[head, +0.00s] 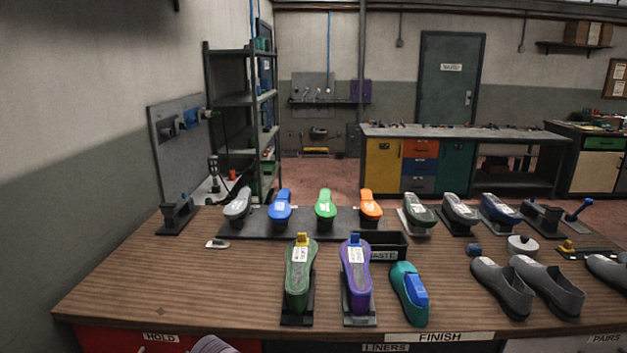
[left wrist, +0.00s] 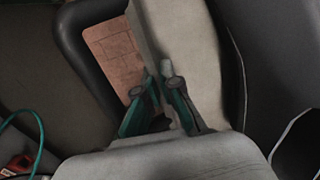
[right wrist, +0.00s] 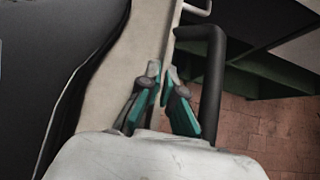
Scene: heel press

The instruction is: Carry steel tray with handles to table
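I cannot make out a steel tray with handles in any view. The wooden-topped table (head: 130,290) fills the lower half of the head view. My left gripper (left wrist: 158,73) shows in the left wrist view, its teal fingers drawn together with a small gap at the tips. My right gripper (right wrist: 162,72) shows in the right wrist view, its fingertips almost touching. I see nothing held between the fingers of either. Both point past pale and dark surfaces with dark rounded bars that I cannot identify for sure. Neither gripper shows clearly in the head view.
Green (head: 300,272) and purple (head: 356,275) shoe forms stand at the table's front, beside a teal shoe (head: 409,295). Several forms line the back, and grey shoes (head: 500,285) lie at right. The left front tabletop is clear. A shelf rack (head: 231,99) and a workbench (head: 460,131) stand behind.

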